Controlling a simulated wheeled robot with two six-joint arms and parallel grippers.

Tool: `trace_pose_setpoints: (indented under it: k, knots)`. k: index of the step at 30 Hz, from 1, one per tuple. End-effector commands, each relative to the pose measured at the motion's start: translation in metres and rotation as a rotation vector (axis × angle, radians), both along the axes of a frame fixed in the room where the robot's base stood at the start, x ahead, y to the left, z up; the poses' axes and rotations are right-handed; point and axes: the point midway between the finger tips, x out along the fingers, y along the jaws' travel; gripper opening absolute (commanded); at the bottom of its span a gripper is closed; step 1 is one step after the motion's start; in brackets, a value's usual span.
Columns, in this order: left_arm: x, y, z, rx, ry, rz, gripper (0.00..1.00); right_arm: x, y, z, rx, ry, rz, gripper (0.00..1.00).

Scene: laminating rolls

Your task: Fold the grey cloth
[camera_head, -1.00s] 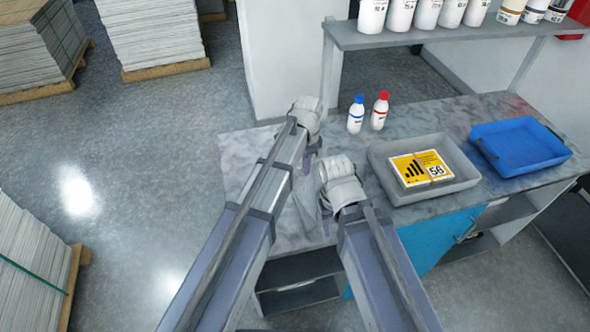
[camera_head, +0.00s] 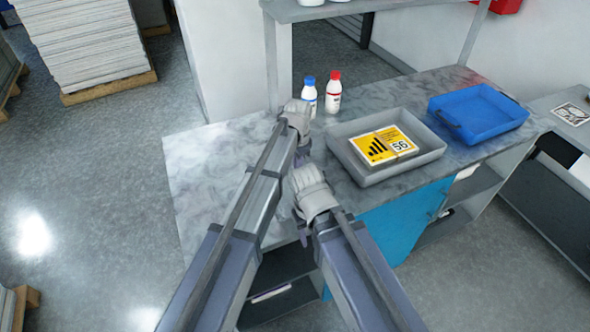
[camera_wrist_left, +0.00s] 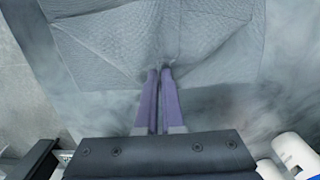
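The grey cloth (camera_wrist_left: 215,45) fills the upper part of the left wrist view. It has a woven texture, and creases converge at my fingertips. In the head view my arms hide most or all of it. My left gripper (camera_wrist_left: 162,72) has its two purple fingers close together on the cloth's near edge, pinching it. In the head view the left gripper (camera_head: 300,158) is over the table, just in front of the bottles. My right gripper (camera_head: 303,238) is nearer the table's front edge. Its fingertips are too small and covered to read.
A grey tray (camera_head: 428,172) holding a yellow-labelled pack (camera_head: 388,146) stands just right of my grippers. A blue tray (camera_head: 475,125) is farther right. A blue-capped bottle (camera_head: 309,98) and a red-capped bottle (camera_head: 333,95) stand behind. The marble tabletop (camera_head: 205,165) is clear at left.

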Motion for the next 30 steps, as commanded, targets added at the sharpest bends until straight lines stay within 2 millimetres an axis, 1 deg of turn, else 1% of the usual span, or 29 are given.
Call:
trace_pose_setpoints:
  k: [7, 8, 9, 30]
  knots:
    - [0.0, -0.0004, -0.0001, 0.0, 0.0, 0.0, 0.0, 0.0, 0.0, -0.0001, 0.0, 0.0, 0.0, 0.5]
    - [0.0001, -0.0004, -0.0001, 0.0, 0.0, 0.0, 0.05, 0.0, 0.0, -0.0001, 0.0, 0.0, 0.0, 0.5]
    - [0.0001, -0.0004, -0.0001, 0.0, 0.0, 0.0, 0.08, 0.0, 0.0, -0.0001, 0.0, 0.0, 0.0, 0.5]
    - [0.0, -0.0003, -0.0002, 0.0, 0.0, 0.0, 0.61, 0.0, 0.0, -0.0002, 0.0, 0.0, 0.0, 0.5]
